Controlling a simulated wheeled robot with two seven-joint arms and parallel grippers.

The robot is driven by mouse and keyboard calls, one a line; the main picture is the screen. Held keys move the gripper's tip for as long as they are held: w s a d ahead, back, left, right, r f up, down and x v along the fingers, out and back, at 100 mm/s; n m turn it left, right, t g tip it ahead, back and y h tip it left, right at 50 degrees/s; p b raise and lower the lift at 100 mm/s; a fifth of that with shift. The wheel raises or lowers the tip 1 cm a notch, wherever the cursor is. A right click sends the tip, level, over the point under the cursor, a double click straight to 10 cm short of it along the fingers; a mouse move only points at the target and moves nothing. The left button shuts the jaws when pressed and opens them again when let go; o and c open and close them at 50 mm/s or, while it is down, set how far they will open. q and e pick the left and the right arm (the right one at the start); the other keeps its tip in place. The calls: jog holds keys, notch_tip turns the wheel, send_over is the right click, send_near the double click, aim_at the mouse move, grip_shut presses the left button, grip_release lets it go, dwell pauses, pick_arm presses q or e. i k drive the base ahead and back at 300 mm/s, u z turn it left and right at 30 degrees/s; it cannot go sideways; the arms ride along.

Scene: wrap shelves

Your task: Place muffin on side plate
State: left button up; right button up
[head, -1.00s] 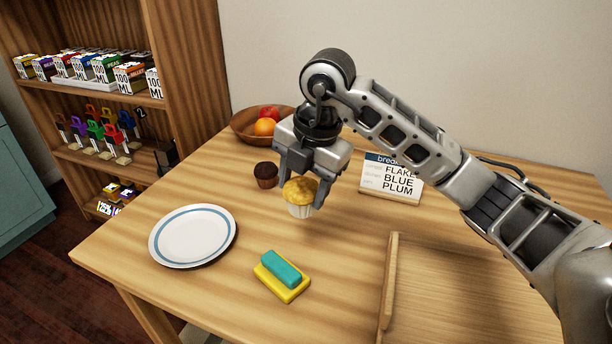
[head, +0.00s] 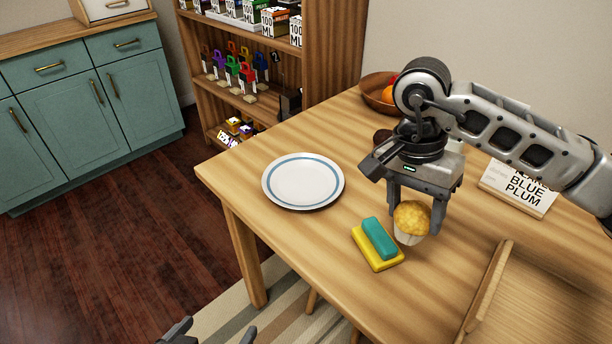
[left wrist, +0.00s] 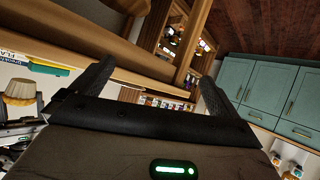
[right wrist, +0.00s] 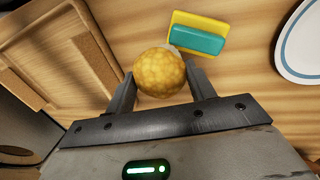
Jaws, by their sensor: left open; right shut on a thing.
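The golden muffin (head: 412,216) in a pale wrapper is between the fingers of my right gripper (head: 418,212), which is shut on it. It is upright, just right of the yellow and teal block. In the right wrist view the muffin (right wrist: 160,73) sits between both fingertips. It also shows at the left edge of the left wrist view (left wrist: 20,92). The side plate (head: 303,182), white with a blue ring, lies empty on the table, left of and apart from the muffin. My left gripper (head: 213,334) is open and empty at the bottom edge, off the table.
The yellow and teal block (head: 378,242) lies between plate and muffin, nearer the front edge. A wooden tray (head: 485,290) is at front right. A sign (head: 520,188), fruit bowl (head: 376,92) and partly hidden dark muffin (head: 382,136) are behind my right arm.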

aim_at(303, 182)
jog(key=u, duration=0.45)
jog(key=k, duration=0.6)
jog(key=u, duration=0.75)
jog(key=k, duration=0.55)
jog(key=u, duration=0.8)
jog(key=i, duration=1.95)
jog(key=z, duration=1.75)
jog(key=i, duration=0.85)
jog(key=z, duration=0.85)
